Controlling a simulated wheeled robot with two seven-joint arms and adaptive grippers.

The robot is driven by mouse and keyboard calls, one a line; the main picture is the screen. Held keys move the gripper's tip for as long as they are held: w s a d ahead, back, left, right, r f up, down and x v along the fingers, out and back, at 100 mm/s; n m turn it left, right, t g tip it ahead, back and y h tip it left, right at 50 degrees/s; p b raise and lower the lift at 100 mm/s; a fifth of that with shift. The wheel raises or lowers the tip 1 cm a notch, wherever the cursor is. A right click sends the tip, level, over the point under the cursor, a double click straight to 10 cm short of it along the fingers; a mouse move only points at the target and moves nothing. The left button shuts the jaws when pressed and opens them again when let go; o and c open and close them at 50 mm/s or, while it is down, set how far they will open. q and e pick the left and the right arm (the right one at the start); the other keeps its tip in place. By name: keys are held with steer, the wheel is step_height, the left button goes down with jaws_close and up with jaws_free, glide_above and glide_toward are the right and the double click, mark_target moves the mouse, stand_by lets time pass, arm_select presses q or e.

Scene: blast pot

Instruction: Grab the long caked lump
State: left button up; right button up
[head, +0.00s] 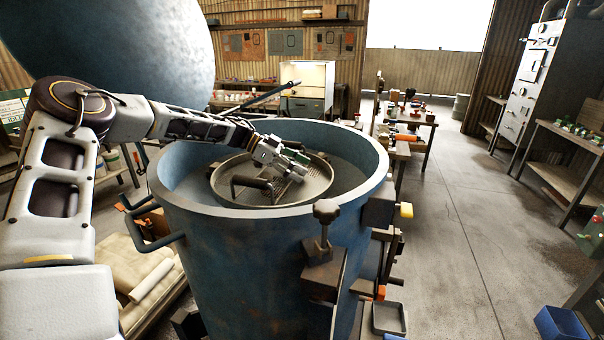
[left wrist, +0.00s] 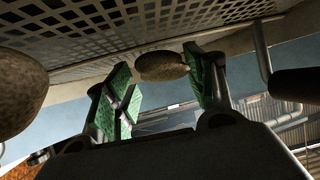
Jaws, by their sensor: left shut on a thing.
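The blue blast pot (head: 250,270) stands open in front of me, with a round perforated screen tray (head: 318,187) inside its mouth. My left gripper (head: 297,163) reaches over the rim and down to the tray. In the left wrist view, the green-padded fingers of my left gripper (left wrist: 168,85) are shut on a brown, rough, oval caked lump (left wrist: 162,66), close to the perforated plate (left wrist: 150,30). A second, larger-looking brown lump (left wrist: 18,90) shows at the left edge of that view. The lumps are not clear in the head view. My right gripper is not in view.
A dark handle (head: 251,183) stands on the tray near the gripper. A knobbed clamp (head: 325,215) is on the pot's front rim. The big domed lid (head: 110,45) hangs at upper left. Open floor (head: 450,230) lies to the right.

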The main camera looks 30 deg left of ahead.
arm_select(q)
steer(key=shift+s+f, duration=0.1)
steer(key=shift+f, duration=0.15)
steer(key=c, duration=0.5)
steer(key=shift+c, duration=0.2)
steer(key=shift+f, duration=0.1)
steer(key=shift+w+a+r, duration=0.1)
steer(key=shift+w+r, duration=0.3)
steer(key=shift+r, duration=0.45)
step_height(320, 180, up, 9)
steer(key=b, duration=0.1)
steer(key=shift+f, duration=0.15)
